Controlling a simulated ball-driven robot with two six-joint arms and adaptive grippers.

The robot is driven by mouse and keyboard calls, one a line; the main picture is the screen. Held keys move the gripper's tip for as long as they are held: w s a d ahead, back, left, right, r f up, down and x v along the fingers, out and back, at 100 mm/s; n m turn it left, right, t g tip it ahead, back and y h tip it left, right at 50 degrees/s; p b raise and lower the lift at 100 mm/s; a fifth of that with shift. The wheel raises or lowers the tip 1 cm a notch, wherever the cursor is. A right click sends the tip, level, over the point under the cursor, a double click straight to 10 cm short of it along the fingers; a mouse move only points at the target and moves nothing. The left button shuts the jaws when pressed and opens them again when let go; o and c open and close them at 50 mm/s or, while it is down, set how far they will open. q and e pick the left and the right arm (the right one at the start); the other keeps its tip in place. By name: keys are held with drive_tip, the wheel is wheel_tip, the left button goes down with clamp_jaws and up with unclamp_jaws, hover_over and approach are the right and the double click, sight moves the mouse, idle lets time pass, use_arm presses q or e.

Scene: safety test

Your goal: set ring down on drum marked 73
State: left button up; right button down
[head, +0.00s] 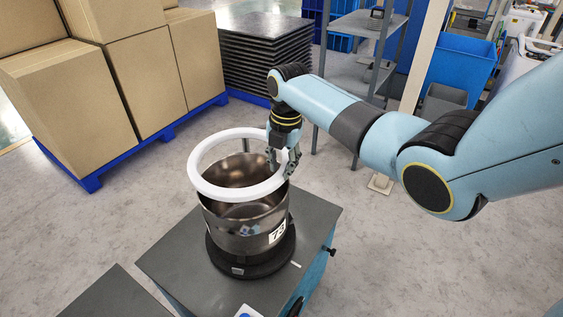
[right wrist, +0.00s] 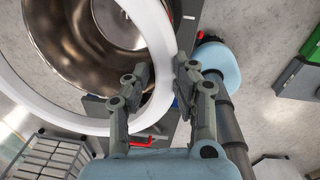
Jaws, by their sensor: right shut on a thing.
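A white ring (head: 235,192) is held level over the open top of a shiny steel drum (head: 225,222) with a label reading 73 (head: 277,232). My right gripper (head: 281,166) is shut on the ring's right side; in the right wrist view its fingers (right wrist: 162,82) pinch the ring band (right wrist: 68,114). The ring appears slightly above the drum's rim, though the gap is hard to judge. The drum's interior shows through the ring; its front rim is partly hidden by it. My left gripper is not in view.
The drum stands on a dark round base (head: 222,262) on a grey-topped table (head: 320,212). Cardboard boxes (head: 75,95) on a blue pallet (head: 92,182) stand left. A stack of black trays (head: 262,60), grey shelving (head: 355,70) and blue bins (head: 460,62) are behind.

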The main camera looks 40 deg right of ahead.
drive_tip(key=shift+f, duration=0.3)
drive_tip(key=shift+f+b, duration=0.25)
drive_tip(key=shift+b, duration=0.2)
drive_tip(key=shift+f+b, duration=0.65)
drive_tip(key=shift+f, duration=0.05)
drive_tip(key=shift+f+b, duration=0.45)
drive_tip(key=shift+b, duration=0.05)
drive_tip(key=shift+f+b, duration=0.8)
drive_tip(key=shift+f, duration=0.6)
drive_tip(key=c, duration=1)
unclamp_jaws()
